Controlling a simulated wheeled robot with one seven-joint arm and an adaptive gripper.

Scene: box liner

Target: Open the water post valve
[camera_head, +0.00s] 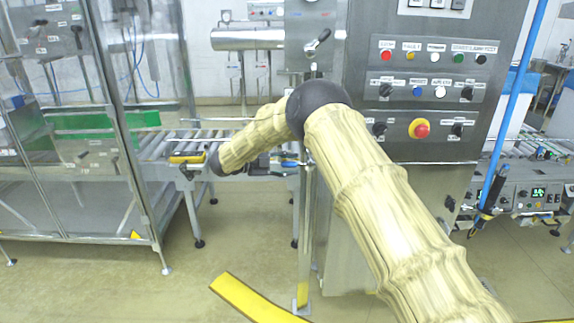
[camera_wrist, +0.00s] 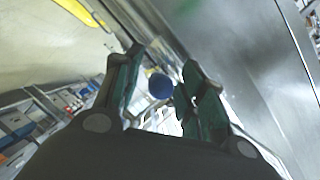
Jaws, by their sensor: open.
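My gripper (camera_wrist: 162,60) is open in the wrist view, with its two dark green fingers apart. A round blue end (camera_wrist: 160,85), which looks like the valve's handle, shows in the gap between them; I cannot tell whether either finger touches it. In the head view a small blue handle (camera_head: 291,163) sits beside a slim steel post (camera_head: 305,220), left of the control cabinet. The gripper is small and partly hidden behind the arm, and the valve body is mostly hidden.
The steel control cabinet (camera_head: 425,110) with buttons and knobs stands just right of the post. A roller conveyor (camera_head: 185,145) and a glass-walled enclosure (camera_head: 90,200) are at the left. A yellow floor strip (camera_head: 250,302) lies in front.

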